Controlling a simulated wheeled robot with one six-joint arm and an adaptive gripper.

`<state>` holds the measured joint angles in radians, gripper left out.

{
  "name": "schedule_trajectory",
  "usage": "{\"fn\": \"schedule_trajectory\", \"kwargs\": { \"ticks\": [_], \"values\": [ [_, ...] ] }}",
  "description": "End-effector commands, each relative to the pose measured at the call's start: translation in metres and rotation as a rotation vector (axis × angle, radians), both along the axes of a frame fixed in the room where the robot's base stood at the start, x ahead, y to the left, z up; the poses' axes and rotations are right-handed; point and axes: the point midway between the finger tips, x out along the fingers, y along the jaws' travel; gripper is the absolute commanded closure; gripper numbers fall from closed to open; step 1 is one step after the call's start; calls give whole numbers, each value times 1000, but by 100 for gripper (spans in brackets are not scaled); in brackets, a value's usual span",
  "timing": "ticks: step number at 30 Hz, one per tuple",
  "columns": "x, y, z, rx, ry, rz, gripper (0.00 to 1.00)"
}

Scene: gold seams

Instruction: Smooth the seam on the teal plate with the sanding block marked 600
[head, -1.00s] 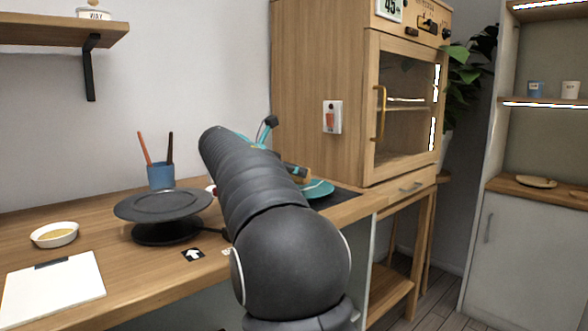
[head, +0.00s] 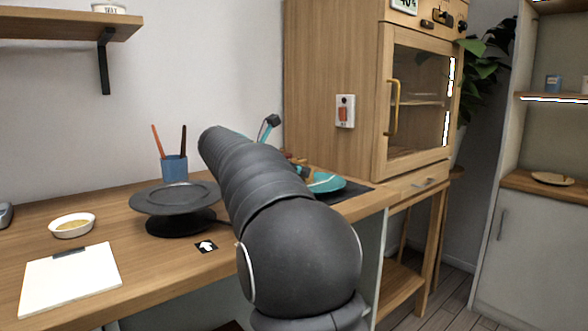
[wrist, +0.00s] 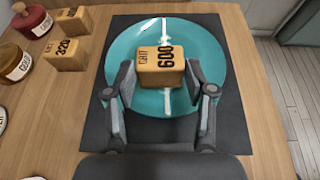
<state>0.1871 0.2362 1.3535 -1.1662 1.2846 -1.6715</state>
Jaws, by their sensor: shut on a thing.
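The teal plate (wrist: 210,63) lies on a dark mat (wrist: 230,120) in the wrist view, with a pale seam (wrist: 165,28) running across it from top to bottom. My gripper (wrist: 161,76) is shut on the wooden sanding block marked 600 (wrist: 161,60), one finger on each side. The block is over the middle of the plate and covers part of the seam; I cannot tell whether it touches the plate. In the head view the teal plate (head: 328,182) shows partly behind my arm, which hides the gripper.
A block marked 320 (wrist: 66,54), another block (wrist: 75,20) and jars (wrist: 32,20) stand left of the mat. On the bench are a dark turntable (head: 175,197), a blue cup (head: 174,168) with tools, and a small bowl (head: 72,225). A wooden cabinet (head: 335,70) rises behind the plate.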

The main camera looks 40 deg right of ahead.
Motion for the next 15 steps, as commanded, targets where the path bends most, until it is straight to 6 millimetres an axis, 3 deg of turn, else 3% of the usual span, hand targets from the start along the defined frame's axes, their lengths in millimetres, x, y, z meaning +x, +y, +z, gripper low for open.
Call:
{"fn": "schedule_trajectory", "kwargs": {
  "ticks": [15],
  "values": [
    [0,0,-11,0,0,0,78]
  ]
}}
